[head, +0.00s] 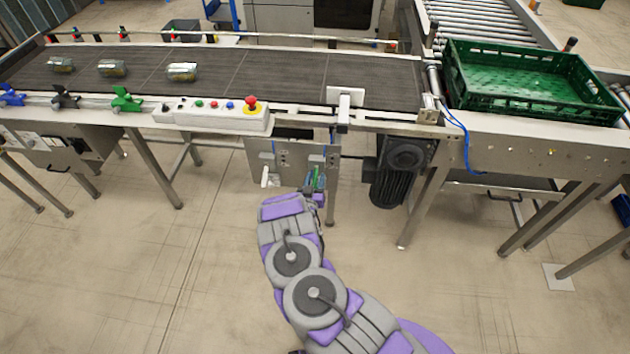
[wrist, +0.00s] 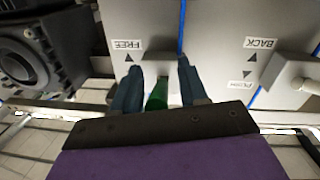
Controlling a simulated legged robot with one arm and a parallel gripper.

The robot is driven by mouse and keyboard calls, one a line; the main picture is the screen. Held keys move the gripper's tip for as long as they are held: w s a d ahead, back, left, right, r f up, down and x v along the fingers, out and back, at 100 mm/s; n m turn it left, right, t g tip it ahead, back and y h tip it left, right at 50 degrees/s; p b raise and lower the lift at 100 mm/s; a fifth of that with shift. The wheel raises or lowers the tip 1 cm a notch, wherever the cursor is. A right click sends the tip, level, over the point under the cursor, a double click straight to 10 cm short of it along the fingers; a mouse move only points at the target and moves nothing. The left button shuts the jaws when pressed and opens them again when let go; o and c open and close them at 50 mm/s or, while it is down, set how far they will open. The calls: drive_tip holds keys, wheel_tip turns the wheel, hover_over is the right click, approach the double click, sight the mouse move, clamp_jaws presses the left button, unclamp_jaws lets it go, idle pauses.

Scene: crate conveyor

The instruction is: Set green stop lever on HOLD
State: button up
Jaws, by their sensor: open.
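The green stop lever (wrist: 157,95) is in the wrist view between my gripper's two fingers, on a grey panel (wrist: 215,25) with an upside-down FREE label and an arrow beside it. I cannot read a HOLD mark. The lever's lower end is hidden behind my gripper. My gripper (wrist: 158,90) is open with one finger on each side of the lever; I cannot tell whether either touches it. In the head view, my gripper (head: 312,185) is at the panel below the conveyor, with the green lever (head: 318,177) at its tip.
A white lever (head: 266,178) is left of the green one, near a BACK label in the wrist view. A dark motor (head: 395,172) hangs to the right. Above are the conveyor belt (head: 290,75) and button box (head: 215,114). A green crate (head: 530,106) stands right.

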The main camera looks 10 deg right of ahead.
clamp_jaws()
idle(0.5)
